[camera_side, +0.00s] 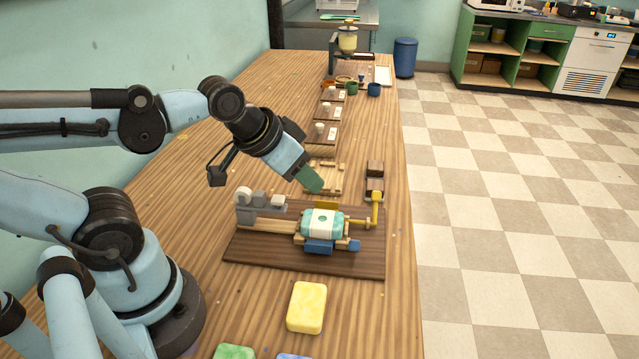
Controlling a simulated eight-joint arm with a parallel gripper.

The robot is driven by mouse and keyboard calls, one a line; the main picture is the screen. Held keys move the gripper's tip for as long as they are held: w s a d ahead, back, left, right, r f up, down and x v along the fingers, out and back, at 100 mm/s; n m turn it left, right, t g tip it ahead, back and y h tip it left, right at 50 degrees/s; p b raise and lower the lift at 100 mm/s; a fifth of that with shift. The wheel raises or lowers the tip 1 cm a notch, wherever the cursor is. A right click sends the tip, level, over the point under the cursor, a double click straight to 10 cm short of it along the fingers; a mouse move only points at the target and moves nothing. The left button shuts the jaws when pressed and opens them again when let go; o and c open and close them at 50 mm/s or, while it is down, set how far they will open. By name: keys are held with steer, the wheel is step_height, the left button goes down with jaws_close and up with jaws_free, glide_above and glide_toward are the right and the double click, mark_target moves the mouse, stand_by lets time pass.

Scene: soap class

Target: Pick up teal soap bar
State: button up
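A teal soap bar (334,226) with a white band around its middle sits in a small wooden jig. The jig's dark wooden base (285,262) lies on the table, and a blue block (319,247) is at the bar's front side. My gripper (309,180) is above and a little left of the bar, pointing down to the right and apart from it. Its end shows a dark green, block-like tip. I cannot tell whether this is the fingers or something held, and no gap between fingers shows.
A yellow bar (306,307) lies in front of the jig. Green (235,352) and blue (292,356) pieces are cut off by the bottom edge. The jig has grey blocks (259,199) at left and a yellow lever (376,207) at right. More wooden stations line the table behind.

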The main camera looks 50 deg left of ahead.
steer(key=o, duration=0.9)
steer(key=m+g, duration=0.7)
steer(key=m, duration=0.2)
glide_above(322, 219)
steer(key=f, duration=0.6)
steer(key=shift+s+d, duration=0.15)
steer(key=shift+d, duration=0.05)
steer(key=shift+w+a+f, duration=0.1)
steer(key=shift+f, duration=0.85)
steer(key=shift+w+a+f, duration=0.1)
steer(key=shift+f, duration=1.6)
